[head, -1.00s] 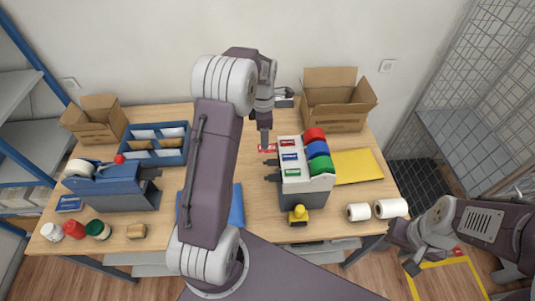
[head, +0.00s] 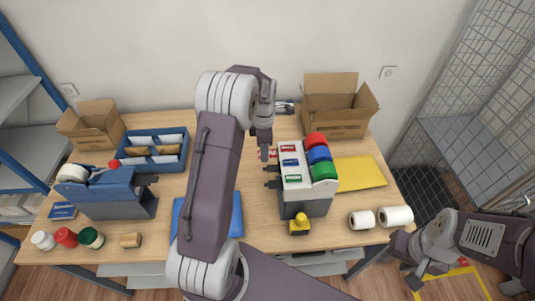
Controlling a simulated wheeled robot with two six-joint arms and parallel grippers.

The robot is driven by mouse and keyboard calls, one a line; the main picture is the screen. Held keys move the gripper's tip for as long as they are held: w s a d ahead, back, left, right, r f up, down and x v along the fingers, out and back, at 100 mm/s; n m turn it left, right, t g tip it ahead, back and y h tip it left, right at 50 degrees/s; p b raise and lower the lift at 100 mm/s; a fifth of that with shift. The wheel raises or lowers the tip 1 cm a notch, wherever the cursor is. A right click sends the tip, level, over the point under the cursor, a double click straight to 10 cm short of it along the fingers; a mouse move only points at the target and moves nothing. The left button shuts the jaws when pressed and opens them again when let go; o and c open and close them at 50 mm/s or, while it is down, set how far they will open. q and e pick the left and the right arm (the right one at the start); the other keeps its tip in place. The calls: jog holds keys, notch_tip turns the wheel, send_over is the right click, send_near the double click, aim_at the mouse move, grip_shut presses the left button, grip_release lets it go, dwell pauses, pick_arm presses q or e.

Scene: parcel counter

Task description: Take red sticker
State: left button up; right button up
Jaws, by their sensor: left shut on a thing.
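The sticker dispenser (head: 305,206) stands on the table right of centre. It has red, blue and green labels on its top and a red roll (head: 315,139), a blue roll (head: 318,154) and a green roll (head: 323,169) on its right side. A small red sticker (head: 261,155) shows at its left side, level with the red label. My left gripper (head: 265,154) points down and is shut on the red sticker, hiding part of it. My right gripper (head: 413,281) hangs low at the right, off the table; its fingers are too unclear to read.
A blue tape machine (head: 118,200), a blue envelope tray (head: 137,164) and an open carton (head: 92,128) stand at left. Another carton (head: 338,112) stands behind the dispenser. A yellow envelope (head: 360,172) and white rolls (head: 361,220) lie to its right. A yellow stamp (head: 299,226) stands in front.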

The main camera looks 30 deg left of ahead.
pick_arm(q)
jog(key=shift+s+a+r+p, duration=0.2)
jog(key=shift+a+r+p, duration=0.1)
jog(key=shift+r+p, duration=0.5)
jog(key=shift+s+a+r+p, duration=0.15)
jog(key=shift+a+r+p, duration=0.1)
jog(key=shift+r+p, duration=0.45)
jog(key=shift+r, duration=0.1)
notch_tip(320, 180, up, 9)
jog(key=d+p, duration=0.1)
jog(key=p, duration=0.5)
jog(key=shift+w, duration=0.35)
